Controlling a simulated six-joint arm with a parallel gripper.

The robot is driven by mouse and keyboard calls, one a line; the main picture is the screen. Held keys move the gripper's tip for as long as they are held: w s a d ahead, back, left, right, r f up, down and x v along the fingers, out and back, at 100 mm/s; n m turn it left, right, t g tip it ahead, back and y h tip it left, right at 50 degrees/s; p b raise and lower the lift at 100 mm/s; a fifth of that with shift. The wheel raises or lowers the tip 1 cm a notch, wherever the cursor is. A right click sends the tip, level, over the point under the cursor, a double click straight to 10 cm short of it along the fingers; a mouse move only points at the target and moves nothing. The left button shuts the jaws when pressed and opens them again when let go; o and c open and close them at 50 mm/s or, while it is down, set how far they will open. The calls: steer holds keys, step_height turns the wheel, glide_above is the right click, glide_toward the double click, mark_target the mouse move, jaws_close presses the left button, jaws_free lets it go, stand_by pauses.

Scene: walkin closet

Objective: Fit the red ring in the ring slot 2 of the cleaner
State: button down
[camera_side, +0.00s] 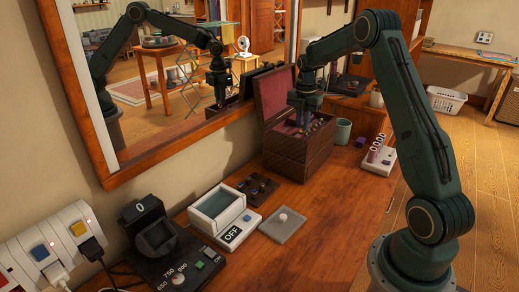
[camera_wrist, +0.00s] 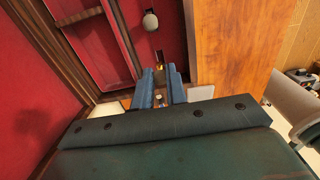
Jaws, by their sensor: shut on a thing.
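My gripper (camera_side: 305,110) points down into the open, red-lined wooden jewellery box (camera_side: 300,162). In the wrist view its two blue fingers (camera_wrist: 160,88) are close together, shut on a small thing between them. This looks like a ring, but its colour is too small and shaded to tell. Small items sit in the box around the fingertips. The cleaner (camera_side: 228,236), a white unit with a clear-walled basin and an "OFF" display, stands on the table left of the box. A dark slotted holder (camera_side: 257,188) is behind it; its slots are too small to read.
A black scale-like device (camera_side: 160,240) and power strip (camera_side: 58,248) are at left. A green cup (camera_side: 343,131) and white keyed device (camera_side: 378,158) stand right of the box. A mirror rises behind.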

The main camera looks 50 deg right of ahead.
steer(key=shift+r, duration=0.5)
stand_by(0.8)
steer(key=shift+r, duration=0.25)
step_height(320, 180, up, 5)
steer(key=shift+w+a+f, duration=0.1)
steer(key=shift+f, duration=0.1)
steer(key=w+a, duration=0.4)
steer(key=a, duration=1.2)
steer(key=w+a, duration=0.4)
steer(key=a, duration=1.3)
step_height(320, 180, down, 13)
steer(key=shift+d, duration=0.45)
steer(key=shift+s+f, duration=0.1)
steer(key=shift+f, duration=2.35)
